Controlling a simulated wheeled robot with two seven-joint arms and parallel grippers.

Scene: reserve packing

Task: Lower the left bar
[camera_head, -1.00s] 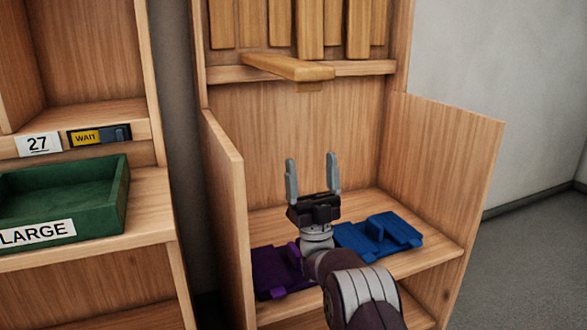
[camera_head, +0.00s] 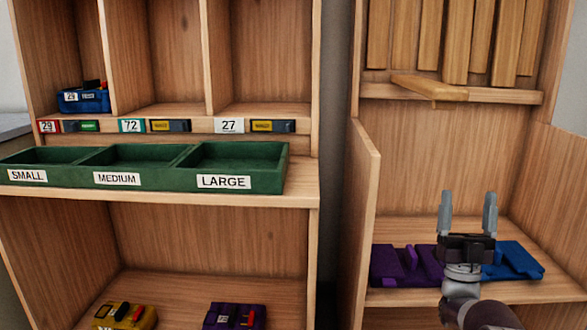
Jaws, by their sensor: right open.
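In the right-hand cabinet a wooden bar (camera_head: 430,88) juts out flat from the shelf edge, toward the left of that cabinet. Several upright wooden bars (camera_head: 458,42) stand side by side behind and above it. I cannot tell which of these the task calls the left bar. My right gripper (camera_head: 467,213) is open, fingers pointing up, with nothing between them. It shows below and slightly right of the jutting bar, apart from it, in front of the cabinet's lower opening. My left gripper is not in view.
Purple (camera_head: 388,266) and blue (camera_head: 520,262) flat items lie on the cabinet's lower shelf, partly behind my gripper. The cabinet's side panel (camera_head: 362,200) sticks forward. At left, a shelf unit holds a green tray (camera_head: 240,183) labelled SMALL, MEDIUM, LARGE.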

